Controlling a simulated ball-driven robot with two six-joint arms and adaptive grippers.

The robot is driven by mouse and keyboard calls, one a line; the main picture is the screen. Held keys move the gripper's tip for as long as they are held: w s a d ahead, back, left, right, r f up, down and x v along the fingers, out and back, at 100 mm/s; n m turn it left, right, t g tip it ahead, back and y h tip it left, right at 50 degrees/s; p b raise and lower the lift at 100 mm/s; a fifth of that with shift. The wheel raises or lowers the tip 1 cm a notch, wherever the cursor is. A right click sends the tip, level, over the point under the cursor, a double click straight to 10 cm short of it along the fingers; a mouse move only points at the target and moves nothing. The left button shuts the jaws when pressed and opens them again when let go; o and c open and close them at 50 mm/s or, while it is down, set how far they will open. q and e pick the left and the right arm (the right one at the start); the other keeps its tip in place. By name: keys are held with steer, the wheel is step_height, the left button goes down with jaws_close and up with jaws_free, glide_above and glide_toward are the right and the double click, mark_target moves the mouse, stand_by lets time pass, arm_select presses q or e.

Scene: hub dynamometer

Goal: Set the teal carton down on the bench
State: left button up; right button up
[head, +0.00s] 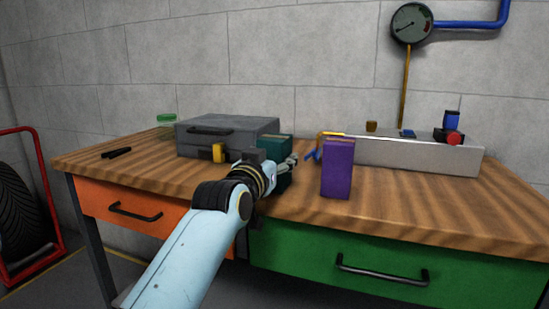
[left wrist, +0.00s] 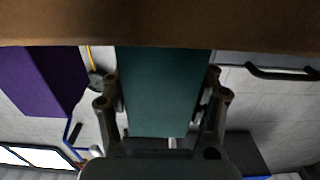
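The teal carton (head: 274,145) is upright at the front of the wooden bench (head: 420,205), left of the purple carton (head: 338,168). My left gripper (head: 286,166) is around it, and the arm hides part of its front. In the left wrist view, the teal carton (left wrist: 163,90) fills the space between the two fingers of the left gripper (left wrist: 163,88), one on each side. Its end meets the brown bench surface (left wrist: 160,22) in that upside-down picture; I cannot tell whether it touches. My right gripper is not in view.
A grey case (head: 226,132) stands behind and left of the teal carton, with a yellow and black item (head: 218,153) by it. A long grey box (head: 405,156) stands behind the purple carton. Black pieces (head: 116,153) lie far left. The right front of the bench is clear.

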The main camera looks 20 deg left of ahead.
arm_select(q)
steer(key=shift+o, duration=1.1)
